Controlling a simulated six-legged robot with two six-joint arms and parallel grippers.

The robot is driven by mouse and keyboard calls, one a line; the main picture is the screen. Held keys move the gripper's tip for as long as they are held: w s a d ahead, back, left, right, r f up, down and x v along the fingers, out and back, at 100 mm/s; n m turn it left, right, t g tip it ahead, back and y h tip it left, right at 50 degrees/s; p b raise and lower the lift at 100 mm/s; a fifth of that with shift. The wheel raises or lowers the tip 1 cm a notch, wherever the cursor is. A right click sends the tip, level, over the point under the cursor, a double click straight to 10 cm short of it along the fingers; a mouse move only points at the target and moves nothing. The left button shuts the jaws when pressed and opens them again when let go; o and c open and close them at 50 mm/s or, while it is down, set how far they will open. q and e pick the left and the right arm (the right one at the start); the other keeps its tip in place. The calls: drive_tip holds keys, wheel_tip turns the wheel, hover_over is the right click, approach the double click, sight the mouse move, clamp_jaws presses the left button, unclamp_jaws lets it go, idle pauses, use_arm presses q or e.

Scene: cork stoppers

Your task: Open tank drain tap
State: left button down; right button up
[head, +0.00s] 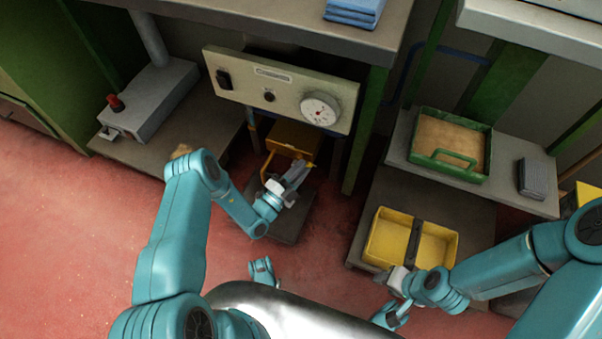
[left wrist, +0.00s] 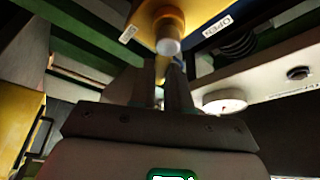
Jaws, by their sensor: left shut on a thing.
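The drain tap shows in the left wrist view as a yellow lever (left wrist: 163,14) with a pale round stub (left wrist: 168,45) at its end. My left gripper (left wrist: 166,62) is shut on the stub, its two fingers close together at it. A label reading OPEN (left wrist: 217,25) is right of the lever, and a second label (left wrist: 127,34) is to its left. In the head view my left gripper (head: 301,174) is below the panel by an orange-yellow container (head: 296,134), and hides most of the tap. My right gripper (head: 391,283) is by a yellow tray (head: 442,252); its fingers are unclear.
A beige panel (head: 290,77) with a dial (head: 320,109) overhangs the left gripper. A green tray (head: 427,117) and a dark grey block (head: 532,178) are on the right shelf. A grey device with a red knob (head: 115,103) is at left. The red floor at front left is clear.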

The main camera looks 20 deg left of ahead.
use_arm(q)
drive_tip(key=shift+a+r+n+t+b, duration=0.15)
drive_tip(key=shift+n+t+b, duration=0.15)
drive_tip(key=shift+n, duration=0.6)
drive_tip(key=shift+y, duration=0.3)
drive_tip(key=c, duration=1.1)
unclamp_jaws()
drive_tip(key=shift+r, duration=0.1)
